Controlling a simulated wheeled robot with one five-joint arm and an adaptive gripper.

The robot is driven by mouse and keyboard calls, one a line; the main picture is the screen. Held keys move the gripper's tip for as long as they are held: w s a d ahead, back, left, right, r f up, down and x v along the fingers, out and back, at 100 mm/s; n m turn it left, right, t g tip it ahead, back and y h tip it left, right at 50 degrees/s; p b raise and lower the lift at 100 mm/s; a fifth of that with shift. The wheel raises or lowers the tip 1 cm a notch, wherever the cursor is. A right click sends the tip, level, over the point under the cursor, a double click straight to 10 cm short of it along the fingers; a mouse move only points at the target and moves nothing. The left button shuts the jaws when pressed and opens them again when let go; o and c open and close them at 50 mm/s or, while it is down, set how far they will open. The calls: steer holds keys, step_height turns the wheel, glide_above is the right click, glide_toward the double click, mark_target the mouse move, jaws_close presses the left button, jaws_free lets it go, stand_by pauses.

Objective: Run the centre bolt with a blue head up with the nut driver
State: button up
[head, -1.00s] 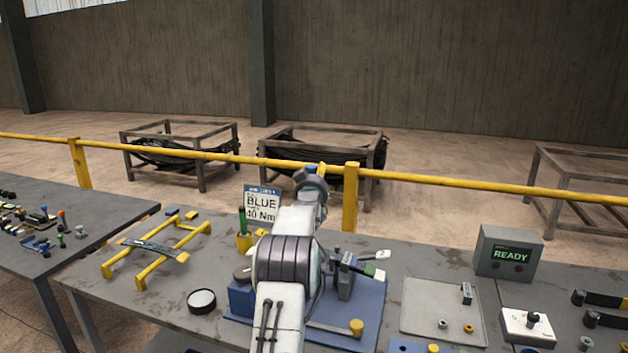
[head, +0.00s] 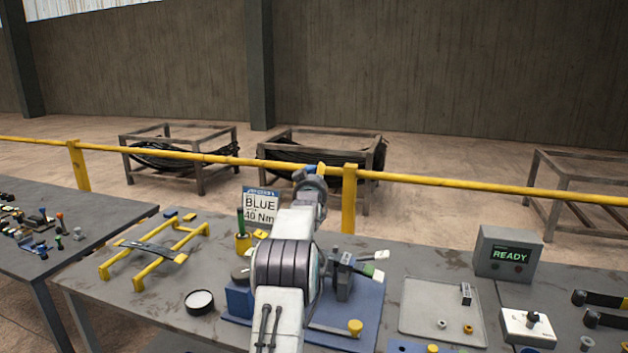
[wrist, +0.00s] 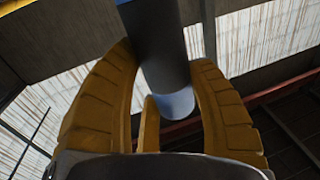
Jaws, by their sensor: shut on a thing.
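In the wrist view my gripper (wrist: 165,58) has its yellow fingers shut around a dark grey cylinder, which looks like the nut driver (wrist: 154,38). Its lower end is pale blue-grey, and its far end runs out of the frame. A grey upright clamp (head: 343,280) stands on the plate beside my arm. I cannot make out the centre bolt with a blue head. A sign (head: 261,206) reads BLUE, 40 Nm.
A grey box (head: 508,253) shows READY at the right. A pale tray (head: 420,295) holds small parts. A yellow frame (head: 120,257), a round white-topped tin (head: 199,301) and a yellow cup (head: 243,243) stand left of my arm. A yellow rail (head: 440,182) runs behind the bench.

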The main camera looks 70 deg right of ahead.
steer(key=shift+f+b, duration=2.15)
steer(key=shift+b, duration=0.2)
steer(key=shift+b, duration=0.6)
stand_by(0.7)
stand_by(0.3)
steer(key=o, duration=0.6)
steer(key=shift+a+f, duration=0.1)
steer(key=c, duration=0.6)
steer(key=shift+f+b, duration=0.85)
steer(key=shift+f, duration=0.15)
stand_by(0.4)
steer(key=shift+r, duration=0.15)
